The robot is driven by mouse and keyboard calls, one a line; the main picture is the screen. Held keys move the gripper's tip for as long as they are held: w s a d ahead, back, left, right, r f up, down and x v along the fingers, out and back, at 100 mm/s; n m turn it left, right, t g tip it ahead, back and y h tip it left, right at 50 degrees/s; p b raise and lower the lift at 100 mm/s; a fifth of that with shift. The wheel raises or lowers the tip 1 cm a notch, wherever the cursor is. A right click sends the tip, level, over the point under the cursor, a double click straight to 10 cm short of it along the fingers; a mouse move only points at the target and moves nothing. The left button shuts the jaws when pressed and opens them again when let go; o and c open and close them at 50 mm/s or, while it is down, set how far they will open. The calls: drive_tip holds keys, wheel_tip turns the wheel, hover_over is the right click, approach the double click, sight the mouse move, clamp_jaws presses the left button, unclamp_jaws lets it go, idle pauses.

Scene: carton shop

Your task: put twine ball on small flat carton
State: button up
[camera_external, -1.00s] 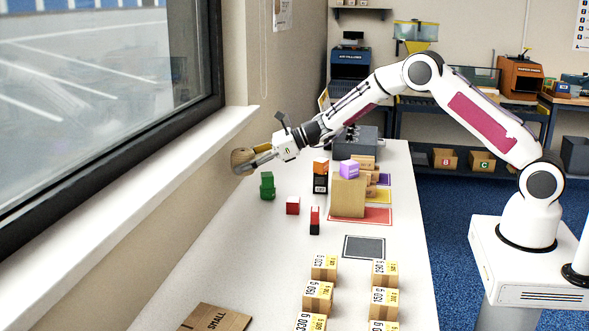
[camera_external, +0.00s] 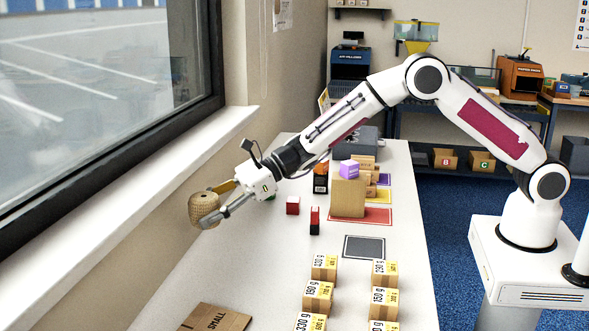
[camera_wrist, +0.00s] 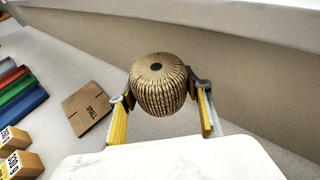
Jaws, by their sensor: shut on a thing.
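The tan twine ball (camera_external: 203,209) is held between the fingers of my gripper (camera_external: 218,203), raised above the table's left edge near the window sill. In the wrist view the twine ball (camera_wrist: 158,84) sits between the two yellow-padded fingers of my gripper (camera_wrist: 163,95), with its dark centre hole showing. The small flat carton (camera_external: 214,318) lies flat on the table at the bottom of the external view, partly cut off by the frame. It also shows in the wrist view (camera_wrist: 86,108), marked SMALL, left of the ball and apart from it.
Several weighed boxes (camera_external: 318,297) stand in two columns at the table's front. Red blocks (camera_external: 292,206) and a larger carton (camera_external: 347,196) with a purple block on top stand mid-table. The window sill (camera_external: 150,185) runs along the left. The table around the flat carton's far side is clear.

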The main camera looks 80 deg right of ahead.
drive_tip(key=s+a+n+g+y, duration=0.1)
drive_tip(key=s+a, duration=0.3)
drive_tip(key=a, duration=0.6)
drive_tip(key=s+a+n+g+y, duration=0.1)
drive_tip(key=s+a, duration=0.3)
drive_tip(key=a, duration=0.6)
drive_tip(key=shift+s+a+n, duration=0.2)
drive_tip(key=shift+a+n, duration=0.2)
drive_tip(key=shift+n, duration=0.1)
hover_over(212, 324)
drive_tip(key=shift+f, duration=3.15)
drive_tip(key=shift+f, duration=1.85)
drive_tip(key=shift+f, duration=0.15)
drive_tip(key=o, duration=1.1)
drive_tip(key=shift+o, duration=0.2)
